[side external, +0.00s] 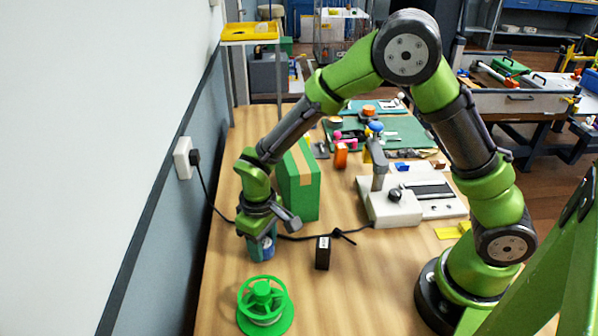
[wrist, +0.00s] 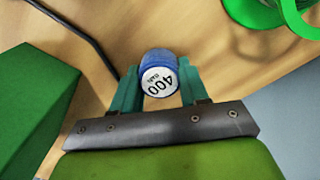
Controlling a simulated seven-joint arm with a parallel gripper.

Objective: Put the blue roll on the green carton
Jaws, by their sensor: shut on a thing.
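The blue roll (wrist: 157,61) has a white end label reading 400, and my gripper (wrist: 158,88) is shut on it, with a teal finger on each side. In the side external view the blue roll (side external: 262,248) shows between the fingers of my gripper (side external: 260,238), upright and low over the table; I cannot tell whether it touches the wood. The green carton (side external: 302,182) stands upright behind and to the right of my gripper, with a tan tape strip. In the wrist view the carton (wrist: 35,100) is at the left. Nothing is seen lying on its top.
A green spoked reel (side external: 264,303) stands in front of my gripper. A small black box (side external: 322,253) is to the right. A black cable (side external: 290,237) runs from the wall socket (side external: 185,158) across the table. A white machine (side external: 395,203) stands further right.

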